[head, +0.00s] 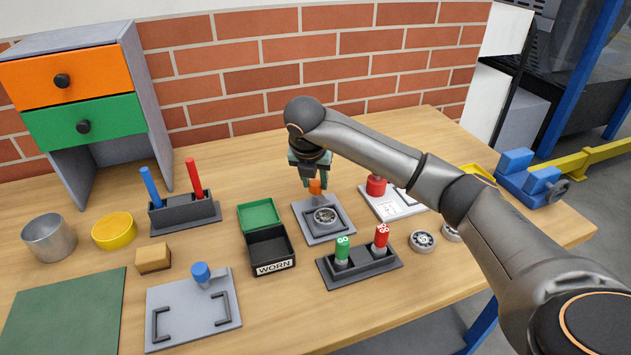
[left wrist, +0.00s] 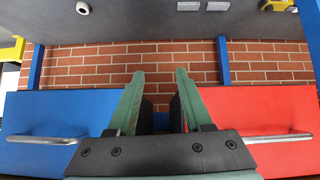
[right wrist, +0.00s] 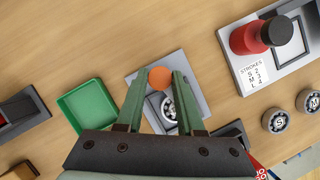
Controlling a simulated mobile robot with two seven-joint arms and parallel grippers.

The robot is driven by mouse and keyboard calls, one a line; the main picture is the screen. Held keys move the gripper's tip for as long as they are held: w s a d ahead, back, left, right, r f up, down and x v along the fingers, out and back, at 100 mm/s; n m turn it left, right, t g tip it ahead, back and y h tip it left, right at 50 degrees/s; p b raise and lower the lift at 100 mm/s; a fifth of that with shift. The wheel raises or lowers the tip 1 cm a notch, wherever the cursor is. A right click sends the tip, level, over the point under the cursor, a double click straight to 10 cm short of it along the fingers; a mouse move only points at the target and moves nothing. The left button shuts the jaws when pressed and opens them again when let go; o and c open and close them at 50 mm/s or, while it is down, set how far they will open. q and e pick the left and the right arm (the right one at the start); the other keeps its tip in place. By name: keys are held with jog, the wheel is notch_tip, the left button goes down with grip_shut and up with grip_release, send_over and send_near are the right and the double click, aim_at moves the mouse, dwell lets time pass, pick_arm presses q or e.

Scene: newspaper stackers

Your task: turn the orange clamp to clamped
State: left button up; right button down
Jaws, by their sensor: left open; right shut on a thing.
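My right gripper (head: 308,182) reaches down over the clamp from above. In the right wrist view the clamp's round orange top (right wrist: 159,78) lies between the fingertips of my right gripper (right wrist: 160,80), which are shut on it. The bearing (right wrist: 169,107) shows partly between the fingers; how the clamp's arm points is hidden. My left gripper (left wrist: 158,88) shows only in the left wrist view, open and empty, facing a brick wall.
A holder with green and red pegs (head: 359,266) is in front. A grey plate with a blue clamp (head: 201,273) lies front left.

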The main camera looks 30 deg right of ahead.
jog(key=shift+w+m+g+h, duration=0.1)
jog(key=shift+m+g+h, duration=0.2)
jog(key=shift+m, duration=1)
jog(key=c, duration=0.5)
grip_release()
jog(key=shift+a+r, duration=0.2)
jog(key=shift+r, duration=0.3)
jog(key=p+v, duration=0.1)
jog(key=v, duration=1)
jog(key=shift+a+r+p, duration=0.1)
jog(key=shift+r+p, duration=0.2)
jog(key=shift+p, duration=0.05)
